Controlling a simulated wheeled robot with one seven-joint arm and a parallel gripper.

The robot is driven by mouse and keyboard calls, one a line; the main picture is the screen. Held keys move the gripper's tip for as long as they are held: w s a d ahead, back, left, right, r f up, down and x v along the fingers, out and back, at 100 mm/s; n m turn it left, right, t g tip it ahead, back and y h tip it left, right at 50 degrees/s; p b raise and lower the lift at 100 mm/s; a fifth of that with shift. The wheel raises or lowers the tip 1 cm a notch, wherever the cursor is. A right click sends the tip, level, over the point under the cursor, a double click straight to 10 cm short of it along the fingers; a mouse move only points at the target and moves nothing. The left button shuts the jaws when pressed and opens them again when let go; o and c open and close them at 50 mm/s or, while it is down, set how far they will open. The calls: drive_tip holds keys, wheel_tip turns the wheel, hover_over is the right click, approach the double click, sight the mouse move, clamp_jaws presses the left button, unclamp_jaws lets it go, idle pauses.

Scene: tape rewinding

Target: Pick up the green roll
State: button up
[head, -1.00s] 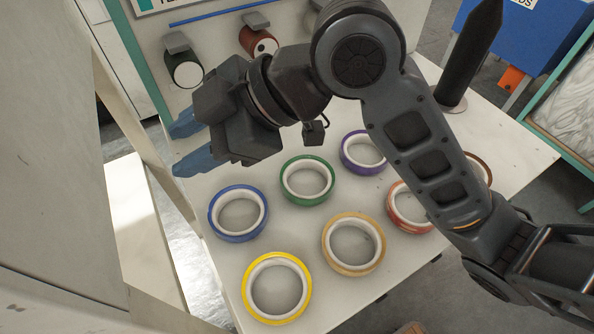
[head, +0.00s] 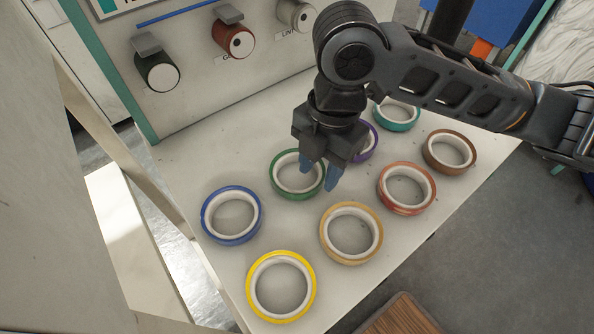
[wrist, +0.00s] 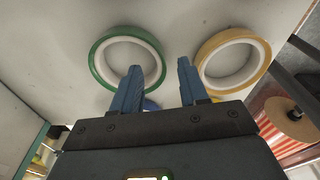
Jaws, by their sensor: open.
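The green roll (head: 281,186) lies flat on the white table, with a white inner core. In the wrist view the green roll (wrist: 97,71) is at the upper left, beyond my left fingertip. My gripper (head: 319,177) is open and empty, with blue fingers pointing down. In the head view it overlaps the right side of the green roll. Whether a finger touches the green roll, I cannot tell.
Around it lie a blue roll (head: 206,223), a yellow roll (head: 252,296), an orange-red roll (head: 431,187), a brown roll (head: 471,150), a teal roll (head: 409,126) and a partly hidden purple roll (head: 371,146). A panel with spindles (head: 190,105) stands behind the table (head: 190,165).

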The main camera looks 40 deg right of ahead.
sight(316, 185)
drive_tip(key=shift+s+a+f, duration=0.1)
drive_tip(key=shift+a+f, duration=0.05)
drive_tip(key=shift+f, duration=0.75)
drive_tip(key=shift+a+f, duration=0.1)
drive_tip(key=shift+f, duration=0.8)
drive_tip(key=shift+c, duration=0.3)
clamp_jaws()
